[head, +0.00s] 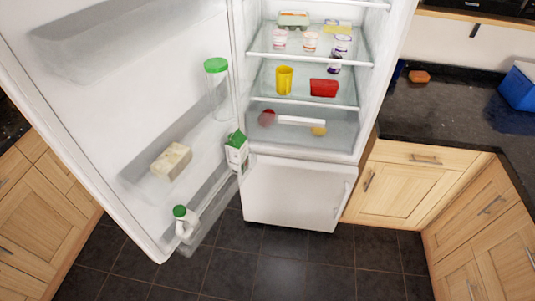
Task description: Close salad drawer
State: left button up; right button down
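The salad drawer (345,135) is at the bottom of the open upper fridge compartment, under the glass shelves. It has a clear front with a white handle bar (301,121). A dark red round item (267,117) and a yellow item (319,131) show in it. I cannot tell how far the drawer is pulled out. The fridge door (100,125) stands wide open to the left. Neither of my grippers is in view.
The door shelves hold a green-lidded jar (217,85), cartons and a milk bottle (184,222). The lower freezer door (295,193) is shut. A granite counter (440,115) with wooden cabinets stands at right. The dark tiled floor (285,270) in front is clear.

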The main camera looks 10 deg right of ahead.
aim_at(286, 119)
jog(key=u, duration=0.15)
jog(key=k, duration=0.35)
jog(key=z, duration=1.1)
jog(key=i, duration=1.25)
jog(key=u, duration=0.5)
